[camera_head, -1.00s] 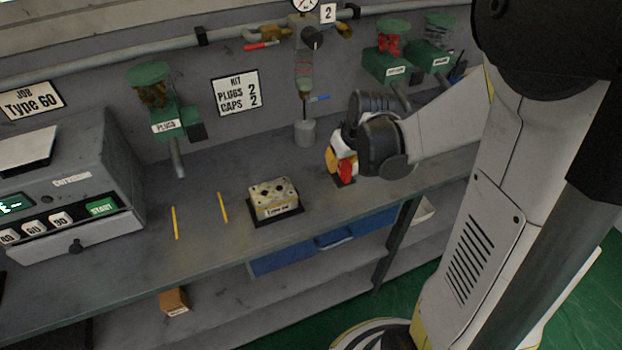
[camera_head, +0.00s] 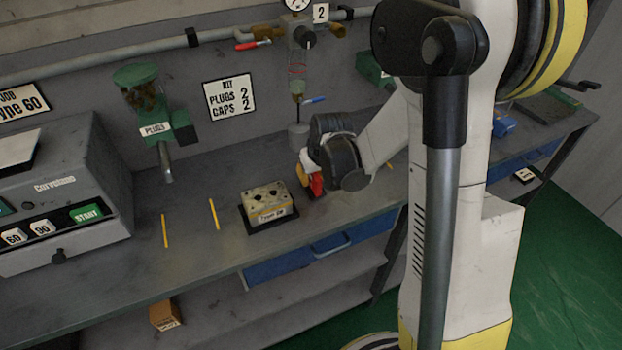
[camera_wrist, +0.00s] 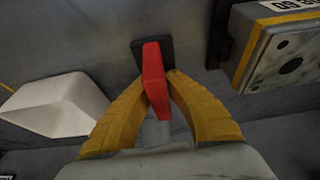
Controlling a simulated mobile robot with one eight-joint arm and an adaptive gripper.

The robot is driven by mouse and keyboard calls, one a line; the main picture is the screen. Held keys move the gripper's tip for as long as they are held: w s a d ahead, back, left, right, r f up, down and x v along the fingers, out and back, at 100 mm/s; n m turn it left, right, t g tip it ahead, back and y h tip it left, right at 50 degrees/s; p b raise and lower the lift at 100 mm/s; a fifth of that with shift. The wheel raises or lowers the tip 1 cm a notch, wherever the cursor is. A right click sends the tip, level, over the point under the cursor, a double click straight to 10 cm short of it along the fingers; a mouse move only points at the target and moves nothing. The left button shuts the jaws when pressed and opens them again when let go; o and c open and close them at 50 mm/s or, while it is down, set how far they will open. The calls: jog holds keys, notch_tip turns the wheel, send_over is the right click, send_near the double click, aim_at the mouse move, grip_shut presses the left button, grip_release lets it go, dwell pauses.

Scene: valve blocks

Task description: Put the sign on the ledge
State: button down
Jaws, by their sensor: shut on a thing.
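My gripper (camera_head: 310,181) is low over the bench, just right of the valve block. In the wrist view its yellow fingers (camera_wrist: 160,88) are shut on a narrow red piece (camera_wrist: 154,72) with a dark square base (camera_wrist: 141,50). I take this for the sign; no lettering shows on it from here. The red piece also shows in the head view (camera_head: 317,184). I cannot tell whether its base touches the bench. No part of the scene is clearly marked as the ledge.
The valve block (camera_head: 267,202) sits on a dark mat close left of my gripper. A white angular object (camera_wrist: 55,105) lies left in the wrist view. The grey machine (camera_head: 75,190) stands at the left, the plugs dispenser (camera_head: 155,110) behind.

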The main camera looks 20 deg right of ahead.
jog(key=shift+f, duration=0.2)
jog(key=c, duration=1.5)
grip_release()
jog(key=shift+c, duration=0.2)
jog(key=shift+r, duration=0.1)
